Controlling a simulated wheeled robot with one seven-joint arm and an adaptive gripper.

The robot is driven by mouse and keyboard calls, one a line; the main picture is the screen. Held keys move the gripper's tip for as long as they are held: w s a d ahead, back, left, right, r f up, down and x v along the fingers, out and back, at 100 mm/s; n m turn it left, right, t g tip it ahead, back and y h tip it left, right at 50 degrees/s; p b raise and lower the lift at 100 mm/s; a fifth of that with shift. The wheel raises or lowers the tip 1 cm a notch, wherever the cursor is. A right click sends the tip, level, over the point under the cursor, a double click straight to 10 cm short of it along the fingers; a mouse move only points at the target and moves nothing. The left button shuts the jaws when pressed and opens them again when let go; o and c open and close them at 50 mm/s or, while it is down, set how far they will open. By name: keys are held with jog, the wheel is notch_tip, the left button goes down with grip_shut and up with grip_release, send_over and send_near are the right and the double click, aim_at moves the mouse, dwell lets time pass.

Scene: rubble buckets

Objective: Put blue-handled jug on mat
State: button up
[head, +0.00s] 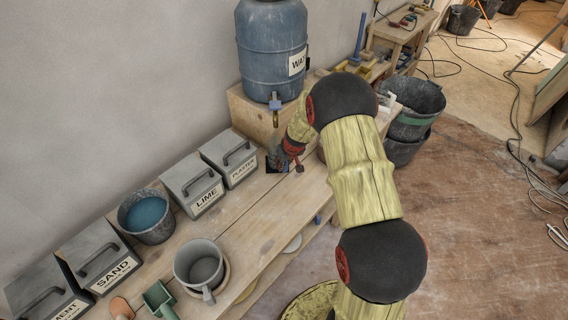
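My gripper (290,158) is low over the bench just in front of the wooden box, at the end of my yellow and black arm. Its red and dark fingers are small, and I cannot tell whether they are open or shut. A small grey shape (277,154) is right beside the fingers, partly hidden; it may be the jug, but no blue handle can be made out. A dark bluish patch (270,166) lies under it, possibly the mat. A larger grey jug (197,262) with a grey handle stands upright on a round wooden board nearer the front.
A blue water barrel (270,50) with a tap stands on a wooden box (242,107). LIME (193,183), PLASTER (229,157) and SAND (100,260) bins and a bucket of blue stuff (146,216) line the wall. A green scoop (160,300) lies in front. Black buckets (412,105) stand beyond.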

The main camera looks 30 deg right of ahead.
jog(key=o, duration=0.3)
jog(key=shift+r, duration=0.2)
jog(key=shift+r+p, duration=0.3)
jog(key=shift+p, duration=0.05)
jog(key=s+a+r+p, duration=0.1)
jog(key=s+a+r, duration=0.35)
jog(key=r, duration=0.55)
jog(key=s+a+r, duration=0.4)
jog(key=s+r, duration=0.1)
jog(key=r, duration=0.5)
jog(key=s+a+r+p, duration=0.1)
jog(key=s+a+r, duration=0.35)
jog(key=r, duration=0.55)
jog(key=shift+n+t, duration=0.3)
jog(key=shift+t, duration=0.2)
jog(key=s+a+r, duration=0.1)
jog(key=s+r, duration=0.1)
jog(key=s, duration=0.5)
jog(key=s+a+r, duration=0.2)
jog(key=s+r, duration=0.1)
jog(key=s, duration=0.4)
jog(key=s+a+r, duration=0.2)
jog(key=s, duration=0.5)
jog(key=shift+s+a+r, duration=0.2)
jog(key=shift+s+a, duration=0.05)
jog(key=shift+s, duration=0.05)
